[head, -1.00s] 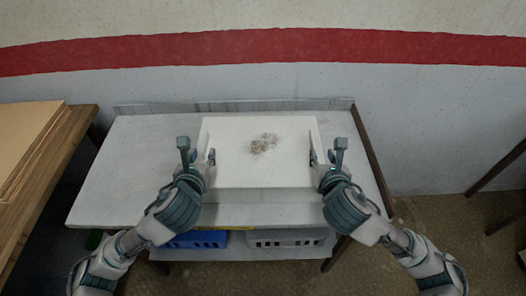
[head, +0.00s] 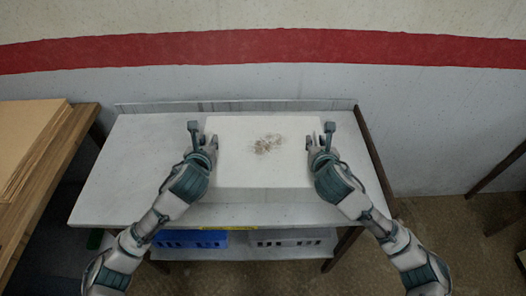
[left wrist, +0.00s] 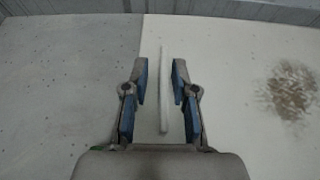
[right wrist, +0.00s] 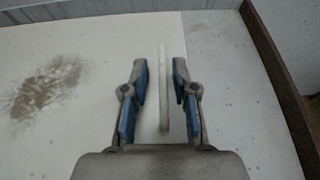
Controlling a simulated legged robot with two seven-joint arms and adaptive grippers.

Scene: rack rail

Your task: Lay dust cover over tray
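A white slab-like piece (head: 265,172) with a brown speckled patch (head: 267,145) lies on the table. I cannot tell whether it is the tray or the dust cover; no separate cloth shows. My left gripper (head: 207,142) is at its left side, with the fingers open around a thin white upright strip (left wrist: 163,95). My right gripper (head: 317,142) is at its right side, with the fingers open around a similar strip (right wrist: 163,95). Gaps show beside both strips. The strips are hidden by the grippers in the head view.
The grey-white table (head: 125,170) has bare room left of the slab and a low raised back edge (head: 235,105). A blue crate (head: 190,240) and a white crate (head: 290,240) sit below. A wooden bench (head: 70,150) with brown boards (head: 25,135) stands at left.

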